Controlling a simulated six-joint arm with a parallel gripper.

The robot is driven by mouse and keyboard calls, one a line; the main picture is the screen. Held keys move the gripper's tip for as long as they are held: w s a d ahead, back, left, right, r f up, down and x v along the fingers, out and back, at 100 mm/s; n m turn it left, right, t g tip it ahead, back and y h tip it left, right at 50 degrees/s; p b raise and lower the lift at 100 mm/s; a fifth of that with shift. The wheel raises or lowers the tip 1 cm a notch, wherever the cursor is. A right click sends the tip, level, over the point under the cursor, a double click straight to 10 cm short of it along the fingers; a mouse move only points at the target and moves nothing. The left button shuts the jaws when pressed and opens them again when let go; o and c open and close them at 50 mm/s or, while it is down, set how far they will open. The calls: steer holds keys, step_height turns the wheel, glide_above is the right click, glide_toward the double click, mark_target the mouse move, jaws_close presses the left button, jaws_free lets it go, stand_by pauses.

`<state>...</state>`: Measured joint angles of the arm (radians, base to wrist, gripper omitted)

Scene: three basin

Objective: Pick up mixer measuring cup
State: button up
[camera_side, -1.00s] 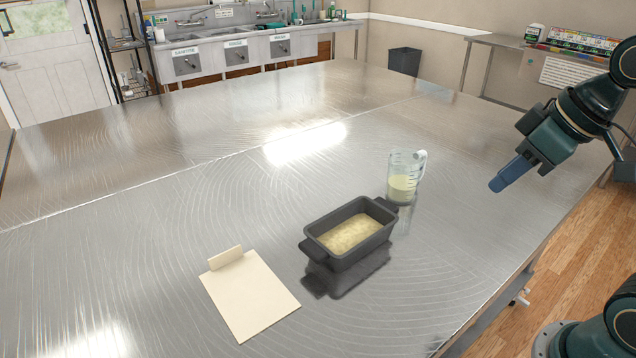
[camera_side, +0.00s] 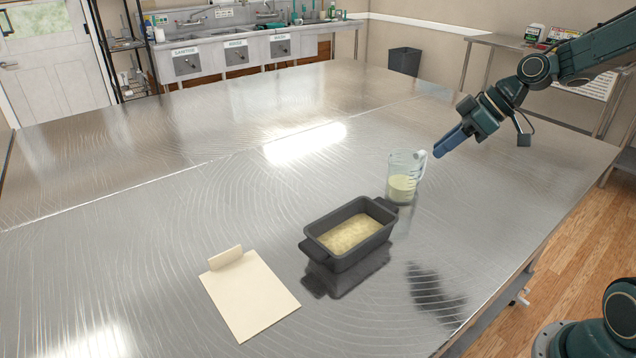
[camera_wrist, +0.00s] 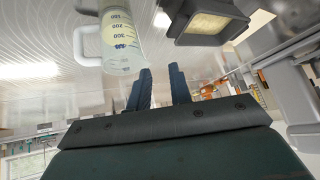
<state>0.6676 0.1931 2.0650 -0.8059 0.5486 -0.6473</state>
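The clear measuring cup (camera_side: 402,184) stands upright on the steel table, part filled with pale yellow liquid, its handle on the right. In the wrist view the cup (camera_wrist: 122,45) is at the top left, with its scale marks showing and its white handle on the left. My gripper (camera_side: 440,153) is above the table, just up and right of the cup in the side view. In the wrist view my gripper's (camera_wrist: 160,84) two blue fingers stand apart with nothing between them.
A dark grey loaf pan (camera_side: 318,254) holding pale yellow batter stands close in front of the cup; it also shows in the wrist view (camera_wrist: 236,12). A cream board (camera_side: 250,301) with a raised end lies to the left. The table (camera_side: 180,210) is otherwise clear.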

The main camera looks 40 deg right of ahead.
steer(key=d+f+t+y, duration=0.1)
steer(key=d+f, duration=0.3)
steer(key=d, duration=0.4)
steer(key=w+d+f+t+y, duration=0.1)
steer(key=d+f+t+y, duration=0.1)
steer(key=d, duration=0.6)
step_height(320, 180, down, 2)
steer(key=shift+w+f+n+t, duration=0.1)
steer(key=shift+w+n+t, duration=0.25)
steer(key=shift+t, duration=0.55)
steer(key=shift+a, duration=0.1)
steer(key=shift+x, duration=4.25)
steer(key=shift+w+a, duration=0.1)
steer(key=shift+x, duration=2.45)
steer(key=shift+c, duration=0.2)
jaws_close()
